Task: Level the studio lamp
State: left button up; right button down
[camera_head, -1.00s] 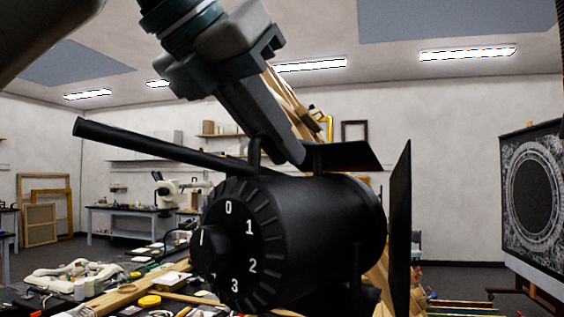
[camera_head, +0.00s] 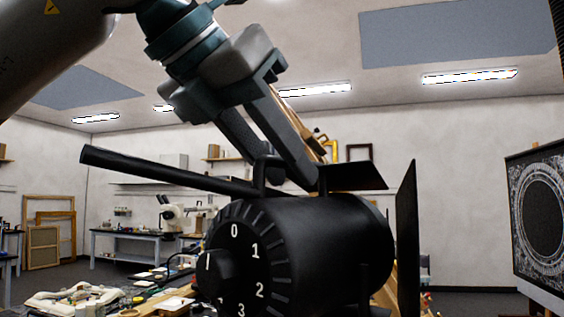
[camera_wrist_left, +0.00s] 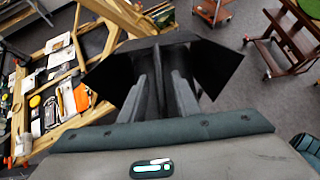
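The studio lamp (camera_head: 315,245) is a black cylinder in the centre of the head view. Its ribbed dial end, numbered 0 to 3, faces left. A long black bar handle (camera_head: 160,172) runs leftward from its top, and dark flaps (camera_head: 406,240) stand at its right end. My left gripper (camera_head: 285,172) reaches down to the lamp's top, its two fingers parted. In the left wrist view the fingers (camera_wrist_left: 159,82) stand either side of a narrow black part of the lamp, with dark flaps beyond. Whether they touch it is unclear. My right gripper is not in view.
A cluttered worktable (camera_head: 130,300) lies at lower left, behind the lamp. Wooden easel beams stand close behind it. A large dark panel with a ring pattern (camera_head: 540,215) stands at right. In the left wrist view a wooden cart (camera_wrist_left: 290,45) stands on open floor.

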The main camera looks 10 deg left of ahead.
pick_arm(q)
jog(key=shift+s, duration=0.1)
